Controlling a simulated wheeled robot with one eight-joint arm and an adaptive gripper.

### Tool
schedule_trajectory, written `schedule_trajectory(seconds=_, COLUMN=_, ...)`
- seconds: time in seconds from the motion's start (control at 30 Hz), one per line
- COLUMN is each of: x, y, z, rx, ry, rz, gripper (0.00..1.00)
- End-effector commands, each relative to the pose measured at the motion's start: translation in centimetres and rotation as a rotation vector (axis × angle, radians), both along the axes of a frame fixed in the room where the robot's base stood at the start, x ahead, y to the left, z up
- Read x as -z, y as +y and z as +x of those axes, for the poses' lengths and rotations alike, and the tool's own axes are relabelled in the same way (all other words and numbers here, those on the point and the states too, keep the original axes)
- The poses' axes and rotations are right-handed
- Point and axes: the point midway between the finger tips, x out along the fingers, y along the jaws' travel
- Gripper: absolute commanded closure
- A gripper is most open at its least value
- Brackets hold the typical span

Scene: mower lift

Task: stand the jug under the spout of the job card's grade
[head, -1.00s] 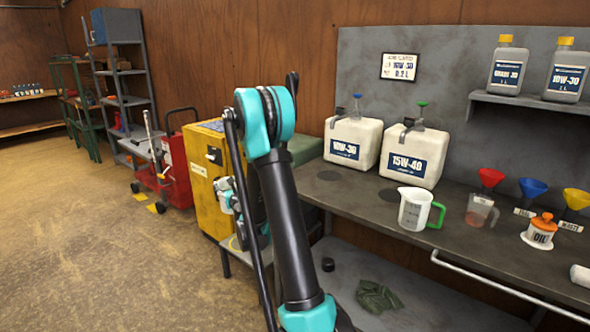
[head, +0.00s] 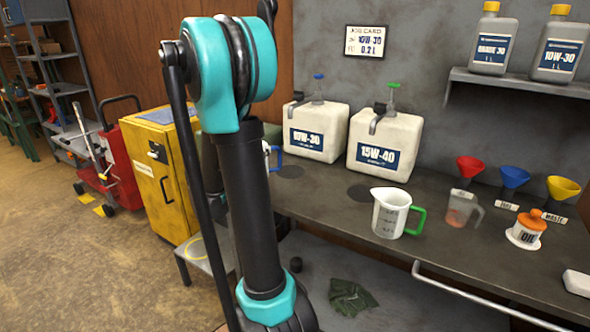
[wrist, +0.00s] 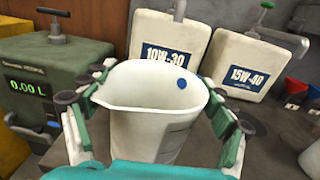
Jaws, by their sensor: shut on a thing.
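My gripper (wrist: 158,98) is shut on a white jug (wrist: 150,120), its fingers on either side of the walls. The jug looks upright and empty, with a blue dot inside. In the head view my arm hides most of it; its blue handle (head: 276,156) shows. The job card (head: 364,42) reads 10W-30, 0.2 L. The white 10W-30 container (head: 316,131) has a blue-topped pump and spout; it stands behind the jug in the wrist view (wrist: 168,52). The 15W-40 container (head: 384,146), with a green-topped pump, stands to its right.
A dark round mark (head: 290,171) lies before the 10W-30 container, another (head: 362,192) before the 15W-40. A green-handled jug (head: 388,218) and a clear reddish jug (head: 459,210) stand on the bench. A green unit (wrist: 50,75) reading 0.00 L stands left of my held jug.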

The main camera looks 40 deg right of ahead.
Motion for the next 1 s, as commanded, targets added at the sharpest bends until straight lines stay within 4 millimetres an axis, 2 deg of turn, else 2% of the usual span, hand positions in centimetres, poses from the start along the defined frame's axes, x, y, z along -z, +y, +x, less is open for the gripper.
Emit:
schedule_trajectory(seconds=0.1, x=-0.3, y=-0.7, z=-1.3, rx=0.045, ry=0.000, rz=-0.001, gripper=0.74)
schedule_trajectory(seconds=0.17, x=-0.4, y=-1.4, z=-1.4, rx=0.055, ry=0.000, rz=-0.001, gripper=0.74)
schedule_trajectory(seconds=0.27, x=-0.4, y=-3.1, z=-0.8, rx=0.060, ry=0.000, rz=-0.001, gripper=0.74)
schedule_trajectory(seconds=0.8, x=-0.4, y=-15.2, z=4.3, rx=0.056, ry=0.000, rz=-0.001, gripper=0.74)
schedule_trajectory(seconds=1.0, x=-0.3, y=-19.0, z=5.9, rx=0.055, ry=0.000, rz=0.000, gripper=0.74)
